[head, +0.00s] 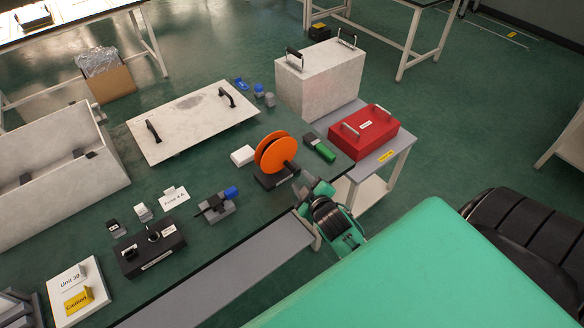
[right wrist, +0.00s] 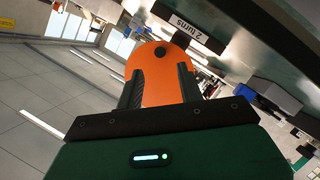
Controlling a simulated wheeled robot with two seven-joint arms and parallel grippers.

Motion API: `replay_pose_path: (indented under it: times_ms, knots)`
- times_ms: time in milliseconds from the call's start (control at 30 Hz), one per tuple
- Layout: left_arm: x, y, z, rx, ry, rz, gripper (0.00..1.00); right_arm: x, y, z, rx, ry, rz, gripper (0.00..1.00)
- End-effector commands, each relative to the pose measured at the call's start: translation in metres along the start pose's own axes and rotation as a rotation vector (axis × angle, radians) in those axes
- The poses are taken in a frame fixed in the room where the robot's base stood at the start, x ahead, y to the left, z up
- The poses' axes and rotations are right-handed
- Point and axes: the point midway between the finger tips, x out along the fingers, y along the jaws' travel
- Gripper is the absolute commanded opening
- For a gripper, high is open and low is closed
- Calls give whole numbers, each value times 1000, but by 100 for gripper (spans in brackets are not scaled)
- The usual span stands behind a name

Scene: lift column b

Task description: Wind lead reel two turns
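The lead reel (head: 270,156) has orange discs and stands upright on a dark base (head: 268,182) near the table's right front edge. A black crank handle (head: 291,168) sticks out from its near side. My right gripper (head: 303,181) is just in front of that handle. In the right wrist view its two dark fingers (right wrist: 158,82) are apart, with the orange disc (right wrist: 160,70) behind them and a black round knob (right wrist: 160,51) beyond the fingertips. The base's label (right wrist: 188,27) reads "2 turns". Whether the fingers touch the handle is unclear. My left gripper is not in view.
A white box (head: 243,155) and a green-and-black block (head: 319,148) stand beside the reel. A red case (head: 364,131) lies on a grey side stand to the right. A clamp-like device with a blue knob (head: 231,193) stands to the left. Some green tabletop between is clear.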

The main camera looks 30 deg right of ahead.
Motion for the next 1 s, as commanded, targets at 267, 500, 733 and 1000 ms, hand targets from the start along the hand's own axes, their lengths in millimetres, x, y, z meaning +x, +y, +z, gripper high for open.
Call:
replay_pose_path:
  times_ms: [267,500,733,1000]
  knots:
    - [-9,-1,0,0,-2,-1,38,50,1,-1,1,0,0,38]
    - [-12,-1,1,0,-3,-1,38,78,0,0,0,0,0,38]
    - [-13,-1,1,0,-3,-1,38,86,-1,0,0,-1,-1,38]
    - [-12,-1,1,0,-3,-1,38,86,-1,0,0,-1,-1,24]
